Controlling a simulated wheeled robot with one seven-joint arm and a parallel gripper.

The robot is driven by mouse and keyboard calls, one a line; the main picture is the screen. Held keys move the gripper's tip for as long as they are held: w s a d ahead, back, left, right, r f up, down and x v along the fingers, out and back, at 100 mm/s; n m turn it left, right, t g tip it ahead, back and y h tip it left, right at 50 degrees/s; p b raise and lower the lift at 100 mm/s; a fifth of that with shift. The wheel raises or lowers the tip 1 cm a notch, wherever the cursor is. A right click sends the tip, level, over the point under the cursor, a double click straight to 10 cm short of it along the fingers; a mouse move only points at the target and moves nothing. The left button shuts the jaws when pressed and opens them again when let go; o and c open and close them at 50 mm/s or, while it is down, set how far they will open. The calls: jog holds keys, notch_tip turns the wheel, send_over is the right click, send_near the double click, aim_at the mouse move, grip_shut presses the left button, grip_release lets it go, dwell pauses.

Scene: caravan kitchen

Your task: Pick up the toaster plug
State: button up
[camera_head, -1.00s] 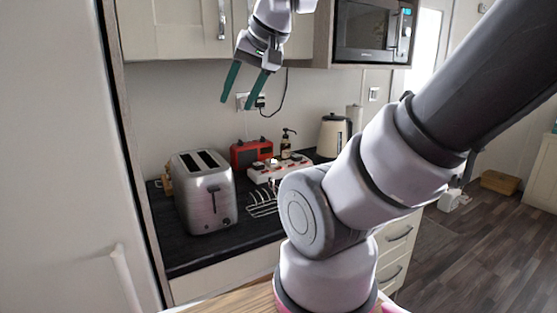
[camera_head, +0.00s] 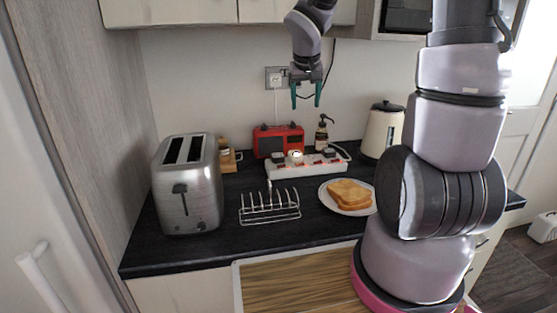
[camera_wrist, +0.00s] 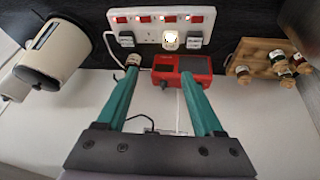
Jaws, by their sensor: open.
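The power strip (camera_head: 290,172) lies on the dark counter near the back wall. It carries a dark plug at its left (camera_head: 277,158), a pale plug (camera_head: 296,157) and a dark plug at its right (camera_head: 328,153). The strip also shows at the top of the wrist view (camera_wrist: 148,18), with a lit pale plug (camera_wrist: 170,40). Which plug is the toaster's I cannot tell; no cord is traceable to it. The silver toaster (camera_head: 187,187) stands at the left. My gripper (camera_head: 305,104) is open, empty and pointing down above the strip, clear of the plugs.
A red radio (camera_head: 278,141) and a dark soap bottle (camera_head: 321,134) stand behind the strip. A cream kettle (camera_head: 382,132) is right. A wire toast rack (camera_head: 269,207) and a plate of toast (camera_head: 347,196) are in front. Cupboards hang above.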

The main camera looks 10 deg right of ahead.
jog(key=n+y, duration=0.2)
send_near(278, 155)
jog(key=shift+w+a+f, duration=0.15)
jog(key=shift+w+f, duration=0.65)
jog(key=shift+f, duration=0.05)
jog(key=shift+s+x, duration=0.2)
jog(key=shift+x, duration=1.35)
jog(key=shift+s+x, duration=0.2)
jog(key=shift+x, duration=1.35)
jog(key=shift+f, duration=0.2)
jog(key=c, duration=1)
